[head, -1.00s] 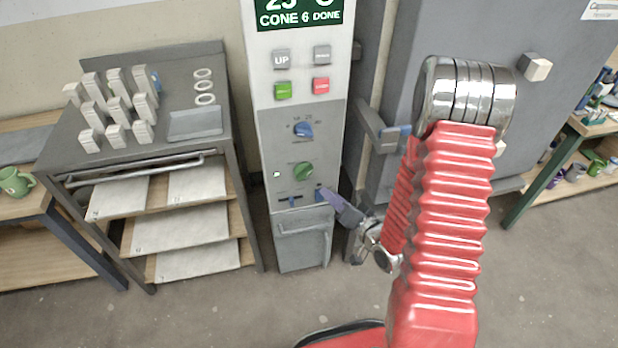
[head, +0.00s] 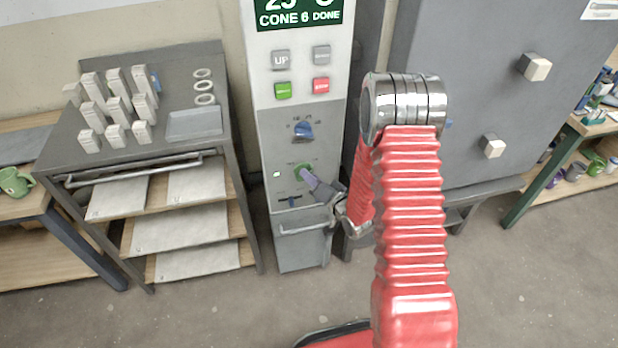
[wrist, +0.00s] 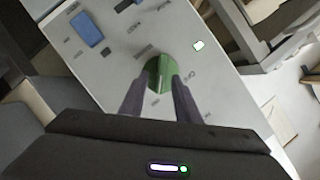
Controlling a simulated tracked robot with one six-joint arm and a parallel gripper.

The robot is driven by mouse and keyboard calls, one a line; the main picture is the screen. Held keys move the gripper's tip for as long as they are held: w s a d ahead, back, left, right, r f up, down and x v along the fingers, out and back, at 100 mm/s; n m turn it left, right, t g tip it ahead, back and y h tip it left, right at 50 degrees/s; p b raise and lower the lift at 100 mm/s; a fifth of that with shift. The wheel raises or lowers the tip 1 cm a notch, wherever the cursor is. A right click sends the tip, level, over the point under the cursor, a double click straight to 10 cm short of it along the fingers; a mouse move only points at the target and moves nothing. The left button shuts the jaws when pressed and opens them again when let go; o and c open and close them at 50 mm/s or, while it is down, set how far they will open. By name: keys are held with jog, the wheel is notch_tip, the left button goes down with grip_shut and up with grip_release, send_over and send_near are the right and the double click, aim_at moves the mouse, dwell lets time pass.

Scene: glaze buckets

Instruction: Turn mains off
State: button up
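The kiln's control column (head: 262,140) stands upright in the middle of the head view. In the wrist view the green knob (wrist: 160,75) lies between the two dark fingers of my gripper (wrist: 161,84). The fingers are apart, one on each side of it; whether they touch it I cannot tell. My gripper (head: 312,180) partly covers the knob in the head view. A small indicator (wrist: 198,45) beside the knob is lit. The labels are too blurred to read surely.
Four-way buttons, including a red one (head: 321,85), are above. A rack of test pieces (head: 140,245) stands left. The grey kiln (head: 470,100) stands right.

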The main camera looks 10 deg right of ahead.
jog(key=shift+w+a+f, duration=0.1)
jog(key=shift+w+a, duration=0.05)
jog(key=shift+w, duration=0.2)
jog(key=shift+c, duration=0.2)
grip_shut()
